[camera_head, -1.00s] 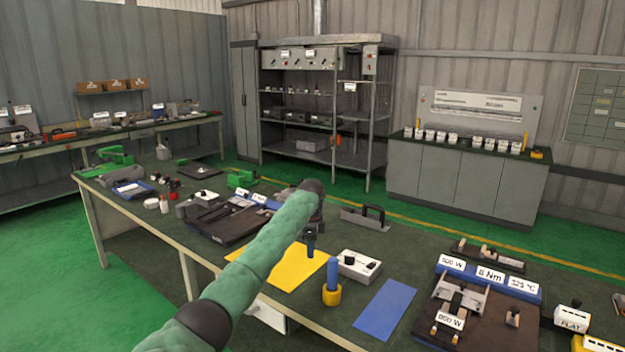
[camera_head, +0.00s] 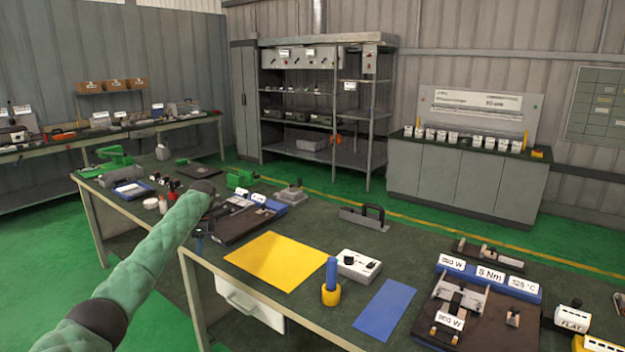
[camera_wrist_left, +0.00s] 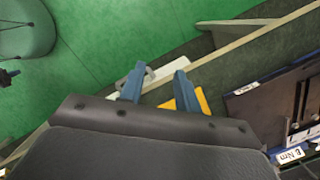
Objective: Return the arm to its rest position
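My left arm reaches in from the lower left in the head view. Its gripper (camera_head: 203,238) hangs at the near edge of the workbench (camera_head: 320,222), left of the yellow mat (camera_head: 275,262). In the left wrist view the two blue fingers of the left gripper (camera_wrist_left: 160,72) stand apart with nothing held between them. A corner of the yellow mat also shows there beside the right finger (camera_wrist_left: 202,101). My right gripper cannot be made out in either view.
A dark fixture board (camera_head: 225,226) lies just behind the gripper. An open drawer (camera_head: 250,303) juts out below the bench edge. A blue mat (camera_head: 385,310), a yellow-based blue-handled tool (camera_head: 332,282) and a grey box (camera_head: 358,265) lie farther right. Green floor (camera_head: 45,245) is clear at left.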

